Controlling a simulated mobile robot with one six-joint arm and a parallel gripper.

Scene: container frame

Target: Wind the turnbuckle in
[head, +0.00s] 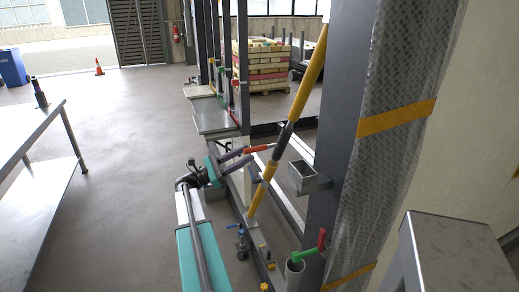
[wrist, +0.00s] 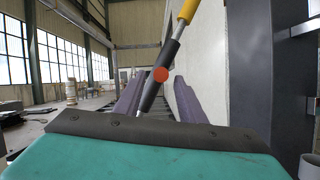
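The turnbuckle (head: 283,136) is a slanted strut with yellow ends and a dark grey middle body, beside the dark upright post. A bar with a red end (head: 259,149) sticks out from its body toward my gripper (head: 239,158). In the wrist view the dark body (wrist: 171,50) runs up to a yellow part at the top. The round red bar end (wrist: 160,75) faces the camera. My gripper (wrist: 159,82) is open, its two purple-grey fingers apart on either side of the bar end in the picture. Contact with the bar cannot be told.
A dark post (head: 343,110) stands right of the turnbuckle, with a square bracket (head: 308,177) and a cup holding a green-and-red-handled piece (head: 309,253). A steel table (head: 28,135) is at left. A pallet of stacked bars (head: 262,65) stands behind. The floor between is clear.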

